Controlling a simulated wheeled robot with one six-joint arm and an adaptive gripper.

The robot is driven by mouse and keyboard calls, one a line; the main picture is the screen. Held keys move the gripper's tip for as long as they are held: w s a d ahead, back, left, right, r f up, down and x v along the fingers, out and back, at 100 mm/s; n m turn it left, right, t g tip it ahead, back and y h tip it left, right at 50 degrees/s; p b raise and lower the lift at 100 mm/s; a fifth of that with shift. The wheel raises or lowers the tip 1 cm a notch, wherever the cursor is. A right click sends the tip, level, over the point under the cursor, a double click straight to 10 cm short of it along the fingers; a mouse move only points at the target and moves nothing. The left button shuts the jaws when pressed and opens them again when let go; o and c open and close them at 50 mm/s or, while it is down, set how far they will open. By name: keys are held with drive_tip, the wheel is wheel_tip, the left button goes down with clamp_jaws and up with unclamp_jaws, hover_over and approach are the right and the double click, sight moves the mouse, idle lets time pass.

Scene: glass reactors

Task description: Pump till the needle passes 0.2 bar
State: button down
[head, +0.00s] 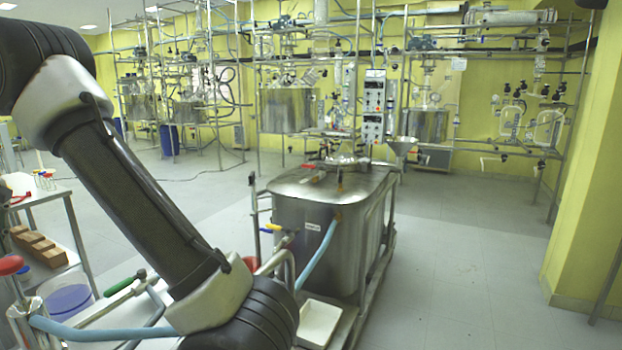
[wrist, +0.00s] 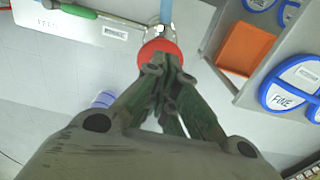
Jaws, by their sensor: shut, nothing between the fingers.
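In the wrist view my gripper (wrist: 167,62) is shut with nothing between its fingers. Its fingertips are over a round red knob (wrist: 147,50), touching it or just above it; I cannot tell which. The knob sits by a metal fitting with a pale blue hose (wrist: 167,10). A green handle (wrist: 75,9) lies at the upper left, beside a white plate (wrist: 95,30) marked "VENT". In the head view my gripper is out of frame. A red knob (head: 11,265) and a green lever (head: 118,287) show at the lower left. I make out no gauge needle.
A steel tank (head: 318,235) stands on a wheeled frame mid-floor. A white tray (head: 318,322) is at its foot. A side table (head: 45,195) stands left. Floor at right is clear.

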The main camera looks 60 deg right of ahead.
sight(6, 260)
drive_tip(key=shift+f, duration=4.6)
drive_tip(key=shift+r, duration=4.6)
wheel_tip(6, 260, up, 6)
drive_tip(key=shift+w, duration=0.1)
